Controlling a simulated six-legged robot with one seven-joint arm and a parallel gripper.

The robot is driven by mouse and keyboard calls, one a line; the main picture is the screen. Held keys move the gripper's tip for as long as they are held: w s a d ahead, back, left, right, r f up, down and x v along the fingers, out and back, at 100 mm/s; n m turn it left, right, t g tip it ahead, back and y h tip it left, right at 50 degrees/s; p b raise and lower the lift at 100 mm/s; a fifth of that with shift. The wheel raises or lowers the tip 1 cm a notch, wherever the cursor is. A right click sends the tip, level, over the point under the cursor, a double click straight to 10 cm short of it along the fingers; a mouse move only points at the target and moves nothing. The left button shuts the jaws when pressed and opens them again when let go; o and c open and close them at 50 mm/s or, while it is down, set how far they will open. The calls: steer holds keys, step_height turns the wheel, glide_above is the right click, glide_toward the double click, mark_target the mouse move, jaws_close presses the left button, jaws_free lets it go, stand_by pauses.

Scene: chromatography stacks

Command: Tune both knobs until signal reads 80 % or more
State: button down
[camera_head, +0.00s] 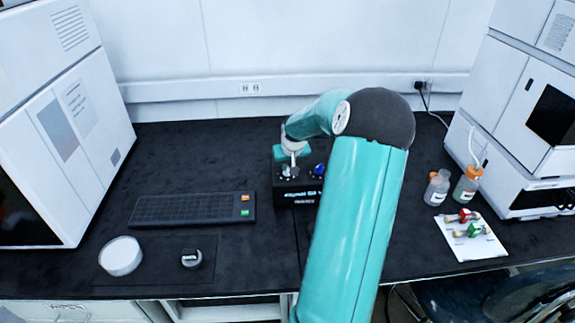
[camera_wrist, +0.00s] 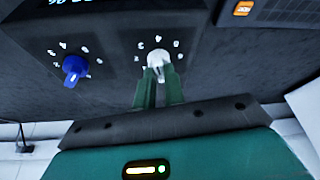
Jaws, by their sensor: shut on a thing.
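A black control box (camera_head: 296,197) stands on the bench, with lit text on its front that is too small to read surely. Its blue knob (camera_head: 319,169) is on the right in the head view and on the left in the wrist view (camera_wrist: 74,68). My gripper (camera_wrist: 160,78) is shut on the white knob (camera_wrist: 158,60), a finger on each side. Marks ring both knobs. In the head view my gripper (camera_head: 288,165) is over the box's left side and partly covers the white knob. Only a cut-off strip of the display shows at the wrist view's top.
A white round dish (camera_head: 121,256) and a small black knobbed piece (camera_head: 191,259) are nearer the front edge. Bottles (camera_head: 437,188) and a white card with fittings (camera_head: 470,240) are at right. Tall instrument stacks flank the bench.

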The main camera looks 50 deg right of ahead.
steer(key=n, duration=0.2)
steer(key=n+y, duration=0.1)
steer(key=n, duration=0.1)
steer(key=n+t+y, duration=0.1)
steer(key=n, duration=0.1)
steer(key=shift+s+d, duration=0.1)
steer(key=shift+d, duration=0.2)
stand_by(0.4)
steer(key=c, duration=1.5)
jaws_free()
steer(key=shift+r, duration=0.1)
steer(key=v, duration=1.3)
steer(key=shift+s+d+r, duration=0.1)
steer(key=shift+d+r, duration=0.05)
steer(key=shift+r, duration=0.2)
